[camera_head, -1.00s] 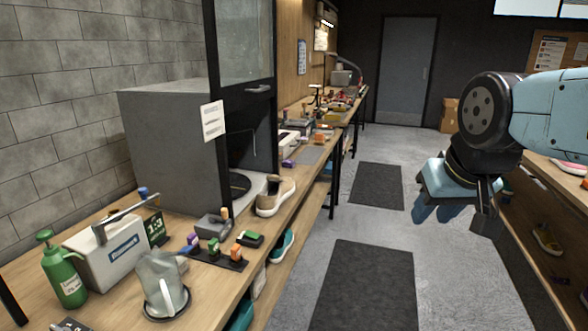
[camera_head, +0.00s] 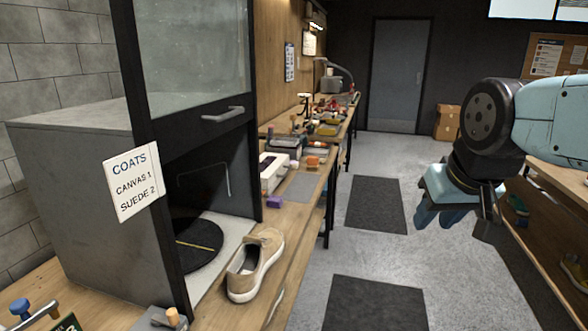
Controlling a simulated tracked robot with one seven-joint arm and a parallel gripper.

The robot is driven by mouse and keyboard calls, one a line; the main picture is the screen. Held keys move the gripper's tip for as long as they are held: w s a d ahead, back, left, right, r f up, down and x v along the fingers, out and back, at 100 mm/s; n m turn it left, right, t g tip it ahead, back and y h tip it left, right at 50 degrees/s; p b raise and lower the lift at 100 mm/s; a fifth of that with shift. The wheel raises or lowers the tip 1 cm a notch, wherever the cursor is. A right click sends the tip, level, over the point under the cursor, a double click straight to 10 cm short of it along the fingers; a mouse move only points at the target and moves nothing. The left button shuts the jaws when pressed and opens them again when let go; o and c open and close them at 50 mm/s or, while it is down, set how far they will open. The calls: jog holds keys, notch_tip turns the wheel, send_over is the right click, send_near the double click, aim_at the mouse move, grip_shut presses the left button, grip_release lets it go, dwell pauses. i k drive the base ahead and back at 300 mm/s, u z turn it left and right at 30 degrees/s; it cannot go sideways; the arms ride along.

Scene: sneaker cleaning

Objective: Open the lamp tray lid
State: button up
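I cannot make out the lamp tray or its lid for certain in this view. Along the far part of the left bench (camera_head: 338,146) several small items and trays stand close together, with a curved-neck lamp (camera_head: 345,72) behind them, too small to tell apart. My gripper (camera_head: 436,218) hangs in the air at the right, over the grey floor, well apart from the bench.
A grey booth (camera_head: 75,190) with a raised glass front and a coats sign (camera_head: 132,182) stands at the near left. A tan sneaker (camera_head: 256,265) sits beside it on the bench edge. Dark mats (camera_head: 378,204) lie on the open aisle floor. Shelving (camera_head: 548,215) lines the right.

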aim_at(273, 164)
jog(key=u, duration=0.1)
jog(key=i, duration=1.65)
jog(key=u, duration=0.1)
